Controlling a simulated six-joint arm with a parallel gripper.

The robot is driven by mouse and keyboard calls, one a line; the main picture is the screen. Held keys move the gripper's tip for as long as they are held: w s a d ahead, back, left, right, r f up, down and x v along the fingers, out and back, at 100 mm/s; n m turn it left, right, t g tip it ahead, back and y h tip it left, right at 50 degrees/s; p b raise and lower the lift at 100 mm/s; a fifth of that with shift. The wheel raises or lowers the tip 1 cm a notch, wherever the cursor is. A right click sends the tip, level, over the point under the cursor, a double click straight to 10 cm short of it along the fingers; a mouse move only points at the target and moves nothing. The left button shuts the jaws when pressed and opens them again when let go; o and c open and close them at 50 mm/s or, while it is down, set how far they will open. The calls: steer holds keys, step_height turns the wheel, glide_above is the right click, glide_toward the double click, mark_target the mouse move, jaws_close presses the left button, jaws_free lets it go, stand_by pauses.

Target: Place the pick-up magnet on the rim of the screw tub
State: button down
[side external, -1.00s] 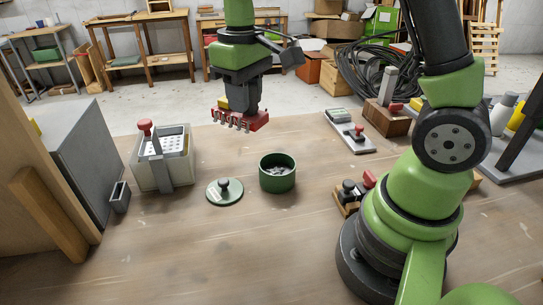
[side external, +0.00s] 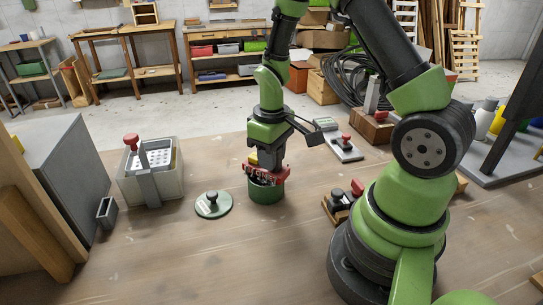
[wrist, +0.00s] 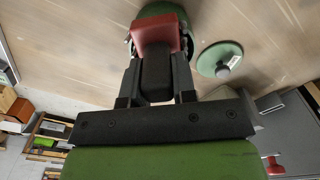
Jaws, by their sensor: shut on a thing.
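The pick-up magnet (side external: 284,172) is a red block with a yellow part on top and small screws along its lower front edge. My gripper (side external: 265,157) is shut on it. The magnet sits at the top of the green screw tub (side external: 266,193), covering its mouth; whether it touches the rim or is just above it I cannot tell. In the wrist view the red magnet (wrist: 158,32) is between my dark fingers, with the green tub (wrist: 160,8) behind it. The tub's contents are hidden now.
The tub's green lid (side external: 214,205) with a black knob lies left of the tub. Farther left stands a pale bin (side external: 152,185) with a perforated insert and red-knobbed handle. A stamp-like block (side external: 340,205) lies to the right. The front of the bench is clear.

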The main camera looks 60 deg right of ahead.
steer(key=shift+f, duration=0.15)
steer(key=c, duration=0.9)
jaws_free()
steer(key=shift+f, duration=0.1)
step_height(320, 180, up, 11)
steer(key=shift+r, duration=0.2)
steer(key=shift+s+a+r, duration=0.1)
steer(key=shift+a+r, duration=0.05)
steer(key=shift+r, duration=0.5)
steer(key=shift+s+a+r+m+t+y, duration=0.35)
steer(key=shift+s+a+r+m+t, duration=0.2)
steer(key=shift+s+a+r+t, duration=0.95)
steer(key=shift+s+a+r+m+t+y, duration=0.3)
steer(key=shift+s+a+r+m+t, duration=0.45)
steer(key=shift+s+a+r, duration=1.35)
steer(key=shift+s+a+r+m+t+y, duration=0.4)
steer(key=shift+s+a+r+t, duration=1.05)
steer(key=shift+s, duration=0.55)
